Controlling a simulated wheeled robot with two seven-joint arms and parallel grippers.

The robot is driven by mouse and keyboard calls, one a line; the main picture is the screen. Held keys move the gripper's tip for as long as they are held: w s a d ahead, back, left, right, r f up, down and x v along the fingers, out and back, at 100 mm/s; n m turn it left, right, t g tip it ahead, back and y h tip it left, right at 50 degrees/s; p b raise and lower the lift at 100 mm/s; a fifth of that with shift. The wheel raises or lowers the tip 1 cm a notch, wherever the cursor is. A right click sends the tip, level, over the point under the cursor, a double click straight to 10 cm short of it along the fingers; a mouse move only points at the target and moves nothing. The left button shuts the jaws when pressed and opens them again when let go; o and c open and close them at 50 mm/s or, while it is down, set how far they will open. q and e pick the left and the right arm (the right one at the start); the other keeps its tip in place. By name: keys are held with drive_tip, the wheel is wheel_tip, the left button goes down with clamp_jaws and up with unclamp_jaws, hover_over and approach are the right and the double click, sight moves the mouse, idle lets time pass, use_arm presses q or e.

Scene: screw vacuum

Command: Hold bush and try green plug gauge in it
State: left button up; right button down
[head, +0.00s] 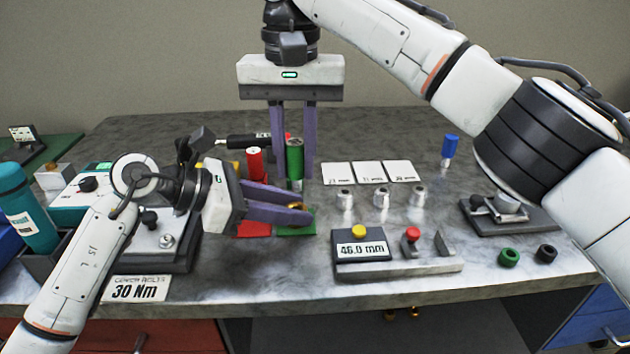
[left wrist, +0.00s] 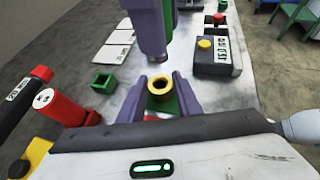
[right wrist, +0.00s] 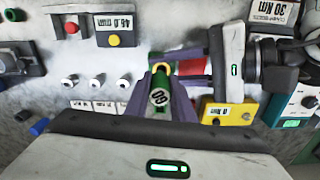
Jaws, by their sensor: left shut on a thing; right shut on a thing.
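My left gripper (head: 300,214) is shut on the brass-coloured bush (head: 296,206), which also shows between its fingers in the left wrist view (left wrist: 160,87), hole facing up. My right gripper (head: 294,172) points down and is shut on the green plug gauge (head: 295,155), which stands upright with its metal end just above the bush. In the left wrist view the gauge end (left wrist: 157,56) appears apart from the bush. In the right wrist view the gauge's marked top (right wrist: 159,97) lies between the fingers, with the bush (right wrist: 162,67) partly hidden behind it.
A grey gauge box reading 46.0 mm (head: 361,266), metal cylinders (head: 381,197) and white cards (head: 369,172) are to the right. A blue-topped gauge (head: 449,147) stands farther right.

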sight(294, 188)
drive_tip(key=shift+w+a+r, duration=0.2)
drive_tip(key=shift+w+r, duration=0.05)
drive_tip(key=shift+w, duration=0.15)
drive_tip(key=shift+f, duration=2.3)
drive_tip(key=shift+f, duration=1.15)
idle(0.4)
drive_tip(key=shift+r, duration=0.15)
idle(0.5)
drive_tip(key=shift+r, duration=2.9)
use_arm(q)
drive_tip(key=o, duration=0.9)
